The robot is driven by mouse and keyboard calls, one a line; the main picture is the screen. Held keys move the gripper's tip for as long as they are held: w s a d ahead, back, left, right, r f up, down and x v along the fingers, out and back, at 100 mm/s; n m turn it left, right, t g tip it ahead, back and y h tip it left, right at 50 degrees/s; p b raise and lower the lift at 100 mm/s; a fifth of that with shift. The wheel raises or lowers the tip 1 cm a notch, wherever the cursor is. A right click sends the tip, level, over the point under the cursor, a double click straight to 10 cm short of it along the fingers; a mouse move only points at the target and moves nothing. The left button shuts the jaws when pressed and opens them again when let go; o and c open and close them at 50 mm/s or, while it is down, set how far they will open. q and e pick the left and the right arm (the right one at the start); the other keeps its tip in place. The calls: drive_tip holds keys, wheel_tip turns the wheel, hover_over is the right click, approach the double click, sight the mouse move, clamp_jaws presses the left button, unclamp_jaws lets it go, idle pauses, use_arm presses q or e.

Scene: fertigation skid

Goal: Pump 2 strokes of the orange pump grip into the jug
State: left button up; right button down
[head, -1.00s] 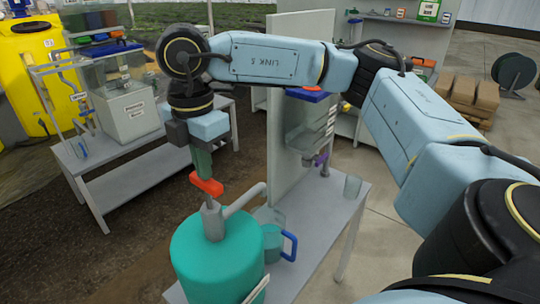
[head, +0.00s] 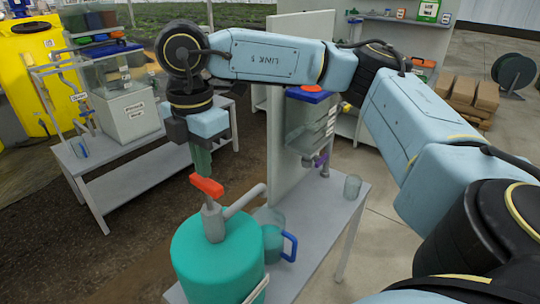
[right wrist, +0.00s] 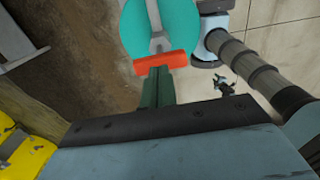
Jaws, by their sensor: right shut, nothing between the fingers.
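The orange pump grip (head: 207,186) tops the grey pump with its side spout (head: 245,201) on a teal drum (head: 217,262). In the right wrist view the grip (right wrist: 160,64) lies across just beyond my fingertips. My right gripper (head: 202,172) points down just behind the grip, its green fingers shut and empty; they also show in the wrist view (right wrist: 158,82). I cannot tell whether they touch the grip. The clear jug (head: 272,243) with a blue handle (head: 291,246) stands beside the drum near the spout end. Its fill level is unclear. My left gripper is out of view.
Another bench (head: 118,180) stands at the left.

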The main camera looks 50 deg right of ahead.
sight(206, 184)
drive_tip(key=shift+f+b, duration=2.25)
drive_tip(key=shift+f, duration=0.45)
drive_tip(key=shift+r, duration=0.1)
drive_tip(key=shift+r+p, duration=1.85)
drive_tip(key=shift+r, duration=0.95)
wheel_tip(206, 184, up, 6)
drive_tip(key=p, duration=0.3)
drive_tip(key=shift+p, duration=0.35)
